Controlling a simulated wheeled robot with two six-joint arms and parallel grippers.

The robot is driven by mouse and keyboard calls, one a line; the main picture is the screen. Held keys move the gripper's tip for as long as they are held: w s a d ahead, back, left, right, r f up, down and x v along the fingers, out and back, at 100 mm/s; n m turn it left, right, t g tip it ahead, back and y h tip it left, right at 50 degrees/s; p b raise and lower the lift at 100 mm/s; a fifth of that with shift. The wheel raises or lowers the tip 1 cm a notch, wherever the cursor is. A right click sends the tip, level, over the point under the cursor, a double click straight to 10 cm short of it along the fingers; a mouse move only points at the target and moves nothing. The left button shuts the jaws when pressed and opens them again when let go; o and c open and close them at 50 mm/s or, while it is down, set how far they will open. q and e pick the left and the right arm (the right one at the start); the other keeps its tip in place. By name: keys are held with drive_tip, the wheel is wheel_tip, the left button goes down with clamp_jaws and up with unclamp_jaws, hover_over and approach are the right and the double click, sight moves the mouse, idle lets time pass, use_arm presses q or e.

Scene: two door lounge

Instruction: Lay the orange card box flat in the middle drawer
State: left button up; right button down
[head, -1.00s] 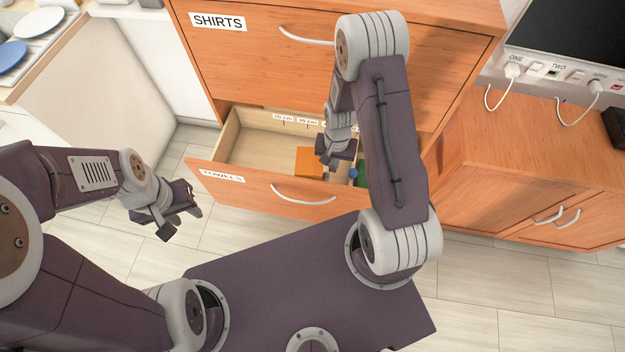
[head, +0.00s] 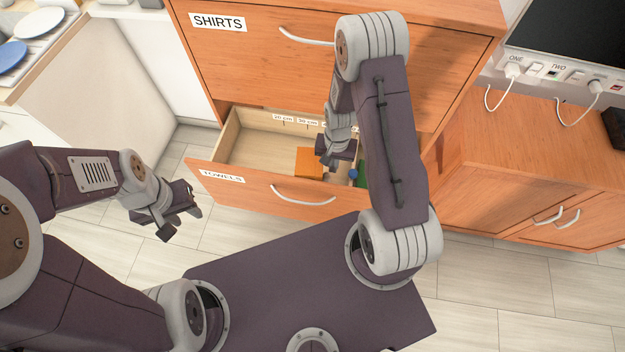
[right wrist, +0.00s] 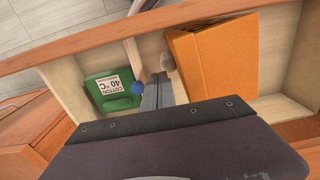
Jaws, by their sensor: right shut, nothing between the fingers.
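The orange card box (head: 308,162) lies inside the open drawer marked TOWELS (head: 232,182), near the drawer's middle. In the right wrist view the box (right wrist: 218,62) fills the right part of the drawer; I cannot tell whether it is fully flat or slightly tilted. My right gripper (head: 329,160) is inside the drawer, just right of the box. Its fingers (right wrist: 158,92) are shut and empty, beside the box and apart from it. My left gripper (head: 182,224) is open and empty over the floor, left of the drawer.
The SHIRTS drawer (head: 260,45) above is shut. A cabinet (head: 530,170) stands to the right.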

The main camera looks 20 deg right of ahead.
sight(297, 169)
drive_tip(key=shift+a, duration=0.1)
idle(0.4)
